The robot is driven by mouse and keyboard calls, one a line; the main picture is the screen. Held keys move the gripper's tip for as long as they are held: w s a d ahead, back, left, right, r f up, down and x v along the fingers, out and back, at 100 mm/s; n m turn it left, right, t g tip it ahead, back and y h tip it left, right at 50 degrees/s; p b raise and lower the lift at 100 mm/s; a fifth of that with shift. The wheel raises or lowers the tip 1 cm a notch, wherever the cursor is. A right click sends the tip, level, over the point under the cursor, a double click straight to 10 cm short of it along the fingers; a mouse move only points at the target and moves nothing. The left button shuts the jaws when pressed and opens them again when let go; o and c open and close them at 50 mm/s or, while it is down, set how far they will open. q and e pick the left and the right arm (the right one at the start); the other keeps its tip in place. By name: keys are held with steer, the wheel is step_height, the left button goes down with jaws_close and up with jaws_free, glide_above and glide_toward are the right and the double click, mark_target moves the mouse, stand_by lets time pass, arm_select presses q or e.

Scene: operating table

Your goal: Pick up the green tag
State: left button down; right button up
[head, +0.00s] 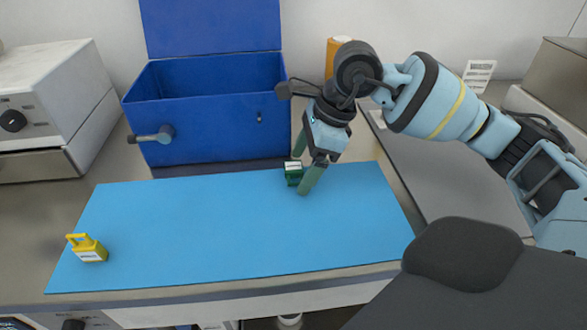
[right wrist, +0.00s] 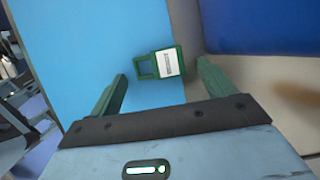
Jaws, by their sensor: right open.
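The green tag (head: 292,173) lies on the blue mat (head: 200,230) near its back edge, in front of the blue box. In the right wrist view the green tag (right wrist: 168,63), with a white label and a looped handle, lies beyond and between my fingertips. My right gripper (head: 305,172) is open, its green fingers pointing down close to the tag. In the right wrist view the right gripper (right wrist: 160,75) has nothing between its fingers. I cannot tell from the head view whether a finger touches the tag. My left gripper is not in view.
A yellow tag (head: 88,249) stands at the mat's front left. An open blue box (head: 215,125) with its lid raised stands just behind the mat, close to my right gripper. An orange object (head: 335,50) is at the back. The mat's middle is clear.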

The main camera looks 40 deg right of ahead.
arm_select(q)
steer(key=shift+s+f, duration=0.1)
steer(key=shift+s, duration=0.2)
arm_select(e)
steer(key=c, duration=1.1)
steer(key=shift+r, duration=0.15)
steer(key=shift+c, duration=0.2)
